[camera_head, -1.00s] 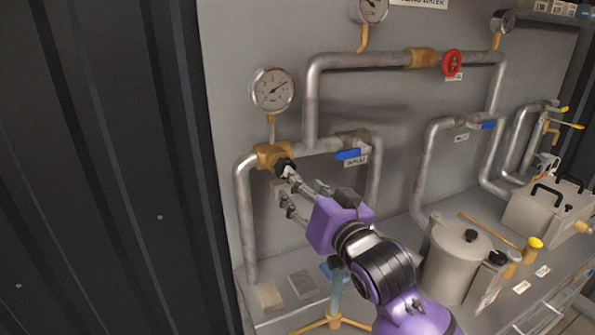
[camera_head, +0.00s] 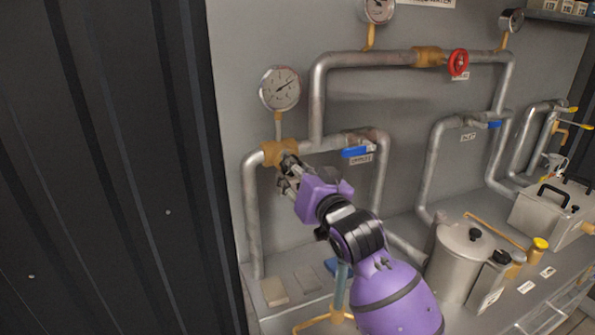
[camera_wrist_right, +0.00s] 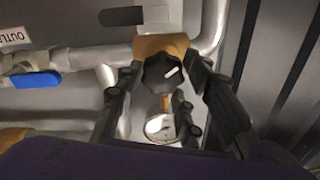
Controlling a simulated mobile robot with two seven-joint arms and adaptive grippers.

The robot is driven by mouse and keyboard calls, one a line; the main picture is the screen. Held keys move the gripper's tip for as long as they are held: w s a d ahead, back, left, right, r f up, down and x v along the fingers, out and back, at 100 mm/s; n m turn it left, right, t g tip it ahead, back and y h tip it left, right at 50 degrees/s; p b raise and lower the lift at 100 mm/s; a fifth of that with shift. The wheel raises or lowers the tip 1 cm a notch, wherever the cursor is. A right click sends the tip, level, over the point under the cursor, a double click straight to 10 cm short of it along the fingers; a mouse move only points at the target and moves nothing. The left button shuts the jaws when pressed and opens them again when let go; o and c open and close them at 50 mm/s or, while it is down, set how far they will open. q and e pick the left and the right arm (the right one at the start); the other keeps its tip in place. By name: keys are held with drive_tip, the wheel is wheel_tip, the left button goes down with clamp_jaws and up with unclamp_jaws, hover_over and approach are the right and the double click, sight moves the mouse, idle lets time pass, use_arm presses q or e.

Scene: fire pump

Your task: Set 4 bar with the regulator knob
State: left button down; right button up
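The regulator is a brass body (camera_head: 271,153) on the left pipe. Its black knob (camera_wrist_right: 163,74) with a white mark shows in the right wrist view; in the head view my fingers mostly hide it. My right gripper (camera_head: 287,173) is at the knob, reaching in from the lower right. In the wrist view its fingers (camera_wrist_right: 160,92) stand apart on either side of the knob; contact cannot be told. The round gauge (camera_head: 280,89) above the regulator has its needle pointing up and right; its numbers are unreadable. It also shows in the wrist view (camera_wrist_right: 162,128). My left gripper is not in view.
A blue-handled valve (camera_head: 356,152) sits right of the regulator. A red handwheel (camera_head: 459,63) is on the upper pipe. A metal pot (camera_head: 462,262) and a grey box (camera_head: 548,213) stand on the bench. A dark corrugated wall (camera_head: 110,170) is at left.

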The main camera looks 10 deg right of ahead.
drive_tip(key=c, duration=0.5)
drive_tip(key=shift+o, duration=0.2)
drive_tip(key=n, duration=0.4)
drive_tip(key=shift+d+r, duration=0.1)
drive_tip(key=shift+d, duration=0.05)
drive_tip(key=o, duration=1.1)
